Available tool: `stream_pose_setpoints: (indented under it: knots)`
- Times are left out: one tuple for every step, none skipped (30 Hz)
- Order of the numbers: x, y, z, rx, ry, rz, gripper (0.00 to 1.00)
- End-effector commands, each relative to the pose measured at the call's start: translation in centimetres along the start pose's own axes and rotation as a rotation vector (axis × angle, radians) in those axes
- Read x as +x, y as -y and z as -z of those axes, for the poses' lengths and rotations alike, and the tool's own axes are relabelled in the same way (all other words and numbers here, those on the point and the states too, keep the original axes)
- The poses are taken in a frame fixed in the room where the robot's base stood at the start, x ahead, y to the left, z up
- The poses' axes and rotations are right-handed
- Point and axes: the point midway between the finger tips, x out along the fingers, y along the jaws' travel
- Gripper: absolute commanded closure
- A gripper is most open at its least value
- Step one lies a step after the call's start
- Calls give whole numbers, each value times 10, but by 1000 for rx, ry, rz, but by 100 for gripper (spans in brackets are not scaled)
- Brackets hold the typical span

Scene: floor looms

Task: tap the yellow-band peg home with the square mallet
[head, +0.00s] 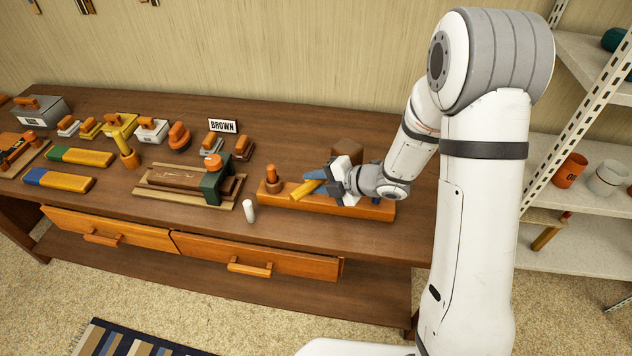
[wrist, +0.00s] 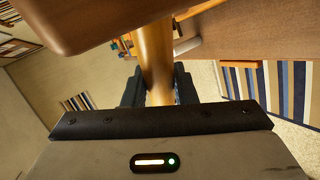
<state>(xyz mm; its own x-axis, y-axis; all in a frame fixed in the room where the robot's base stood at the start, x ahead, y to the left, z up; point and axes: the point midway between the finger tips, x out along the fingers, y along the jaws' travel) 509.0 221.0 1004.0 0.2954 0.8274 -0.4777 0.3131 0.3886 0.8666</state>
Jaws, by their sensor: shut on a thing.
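The square mallet has a brown block head (head: 347,148), standing above my gripper (head: 338,182) in the head view. In the wrist view the head (wrist: 90,18) fills the upper left, and its wooden handle (wrist: 155,55) runs down between the dark fingers of my gripper (wrist: 160,92), which are shut on it. An orange block (head: 300,201) lies on the bench under my gripper. An orange peg (head: 272,178) stands at its left end, and a small blue part (head: 376,200) shows at its right. I cannot make out a yellow band; my gripper hides the block's middle.
A small white cylinder (head: 249,210) stands on the bench front, left of the block. A green clamp frame (head: 213,183) stands over a wooden board further left. A BROWN sign (head: 222,126) and several handled tools stand behind. The bench front between the cylinder and the block is bare.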

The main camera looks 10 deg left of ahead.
Motion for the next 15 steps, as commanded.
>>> stream_pose_setpoints:
  knots:
    - [-2, -4, 0, -2, 1, -2, 100]
    - [-3, -6, 0, -2, 1, -2, 100]
    - [-4, -9, 1, -2, 1, -2, 100]
    - [-6, -11, 1, -2, 1, -2, 100]
    - [-7, -14, 2, -2, 1, -2, 100]
    - [-10, -18, 2, -2, 2, -2, 100]
    - [-11, -20, 3, -2, 2, -3, 100]
    - [-12, -23, 3, -2, 2, -3, 100]
    - [-14, -26, 4, -3, 2, -2, 100]
    - [-16, -29, 4, -3, 2, -2, 100]
    - [-17, -32, 4, -3, 2, -2, 100]
    - [-19, -35, 5, -2, 1, -2, 100]
    - [-20, -37, 6, -2, 1, -2, 100]
    - [-22, -40, 6, -2, 1, -1, 100]
    - [-23, -42, 6, -2, 1, -1, 100]
